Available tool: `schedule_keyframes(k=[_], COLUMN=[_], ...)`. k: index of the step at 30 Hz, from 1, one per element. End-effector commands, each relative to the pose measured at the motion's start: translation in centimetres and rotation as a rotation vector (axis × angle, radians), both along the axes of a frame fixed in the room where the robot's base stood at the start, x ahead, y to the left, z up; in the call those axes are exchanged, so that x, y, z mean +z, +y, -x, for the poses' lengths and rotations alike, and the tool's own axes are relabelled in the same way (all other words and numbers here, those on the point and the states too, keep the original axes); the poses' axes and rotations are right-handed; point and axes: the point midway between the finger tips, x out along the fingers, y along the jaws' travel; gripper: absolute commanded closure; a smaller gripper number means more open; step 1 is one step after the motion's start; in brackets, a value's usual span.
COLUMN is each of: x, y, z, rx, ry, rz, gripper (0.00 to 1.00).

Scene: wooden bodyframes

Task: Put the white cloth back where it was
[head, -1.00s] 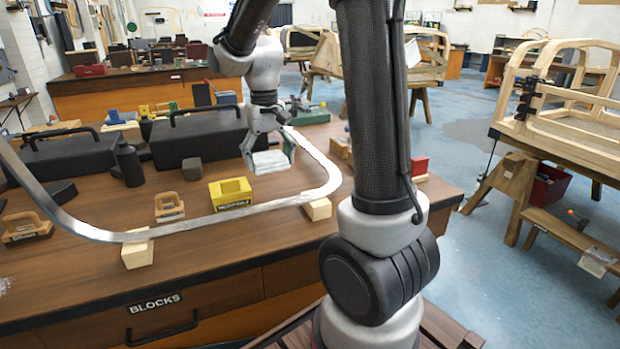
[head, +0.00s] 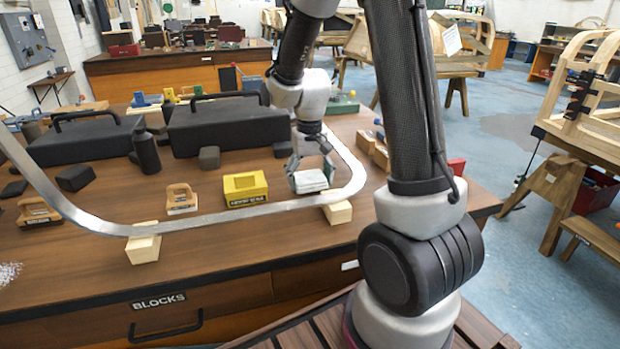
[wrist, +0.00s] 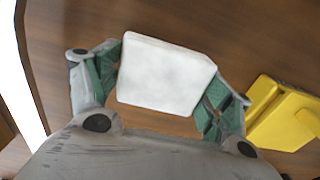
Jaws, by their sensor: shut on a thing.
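The white cloth (head: 311,180) is a folded, block-like pad between the fingers of my gripper (head: 309,176). In the wrist view the cloth (wrist: 165,74) fills the space between the two green-padded fingers of my gripper (wrist: 160,85), which are shut on its sides. In the head view it is over the workbench, inside the bend of the metal strip and right of the yellow box. I cannot tell whether it touches the bench top.
A curved metal strip (head: 228,219) rests on wooden blocks (head: 143,246) along the bench (head: 300,240). A yellow box (head: 245,190), sanding block (head: 181,199) and black cases (head: 222,125) stand nearby. Bare wood lies between the yellow box and the gripper.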

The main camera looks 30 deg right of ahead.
Motion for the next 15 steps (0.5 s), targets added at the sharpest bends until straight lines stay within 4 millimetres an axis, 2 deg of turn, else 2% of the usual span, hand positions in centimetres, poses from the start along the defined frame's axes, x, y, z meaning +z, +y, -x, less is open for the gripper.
schedule_keyframes(k=[11, 12, 14, 15], x=[-0.47, -0.42, -0.40, -0.40], y=[0.00, 0.00, 0.00, 0.00], z=[-0.01, -0.02, -0.02, -0.02], rx=[0.000, 0.000, 0.000, 0.000], ry=[0.000, -0.001, -0.001, -0.001], rz=[0.000, 0.000, 0.000, 0.000], gripper=[0.46, 0.13, 0.02, 0.00])
